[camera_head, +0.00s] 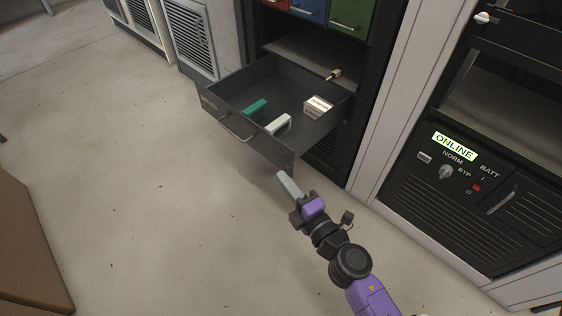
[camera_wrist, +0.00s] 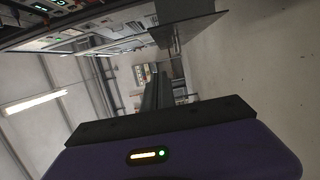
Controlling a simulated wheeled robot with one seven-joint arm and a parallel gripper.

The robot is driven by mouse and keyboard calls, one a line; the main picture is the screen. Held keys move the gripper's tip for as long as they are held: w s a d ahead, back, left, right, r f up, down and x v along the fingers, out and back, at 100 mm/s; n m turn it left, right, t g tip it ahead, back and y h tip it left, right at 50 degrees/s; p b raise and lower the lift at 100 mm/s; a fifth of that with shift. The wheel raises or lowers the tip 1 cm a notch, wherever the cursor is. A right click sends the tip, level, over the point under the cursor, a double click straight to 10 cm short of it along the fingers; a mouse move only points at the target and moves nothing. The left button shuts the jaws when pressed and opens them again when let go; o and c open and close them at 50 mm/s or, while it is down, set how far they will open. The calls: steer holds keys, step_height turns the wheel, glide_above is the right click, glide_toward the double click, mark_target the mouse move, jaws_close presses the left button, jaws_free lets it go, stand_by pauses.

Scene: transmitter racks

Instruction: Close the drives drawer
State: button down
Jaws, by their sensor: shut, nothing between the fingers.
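The drives drawer (camera_head: 265,148) is a dark drawer pulled far out of the black rack in the head view. Its front has a bar handle (camera_head: 236,130). Inside lie a teal drive (camera_head: 255,107), a white-grey drive (camera_head: 278,125) and a pale block of drives (camera_head: 317,107). My gripper (camera_head: 284,178) is shut and empty, just below the drawer's near front corner in the picture. I cannot tell whether it touches the drawer. In the wrist view my shut fingers (camera_wrist: 157,88) point ahead, with a dark flat panel, which looks like the drawer, above them.
Red, blue and green drawer fronts (camera_head: 351,14) sit shut above an open shelf. A black cabinet with an ONLINE display (camera_head: 455,146) stands at the right. A brown box (camera_head: 25,245) is at the lower left. The floor in front of the drawer is clear.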

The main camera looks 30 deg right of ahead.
mark_target(328, 112)
steer(key=shift+w+d+b, duration=0.1)
steer(key=shift+w+d, duration=0.4)
steer(key=shift+w, duration=1.3)
steer(key=shift+w+d+b, duration=0.1)
steer(key=shift+w+d, duration=0.45)
steer(key=shift+w, duration=1.25)
steer(key=shift+w+d+b, duration=0.1)
steer(key=shift+w+d, duration=0.4)
steer(key=shift+w, duration=1.3)
steer(key=shift+d, duration=0.15)
steer(key=w+d, duration=0.2)
steer(key=d, duration=0.5)
steer(key=w+d, duration=0.3)
steer(key=d, duration=0.4)
steer(key=w+d, duration=0.2)
steer(key=d, duration=0.6)
steer(key=shift+w, duration=0.15)
steer(key=shift+a, duration=0.1)
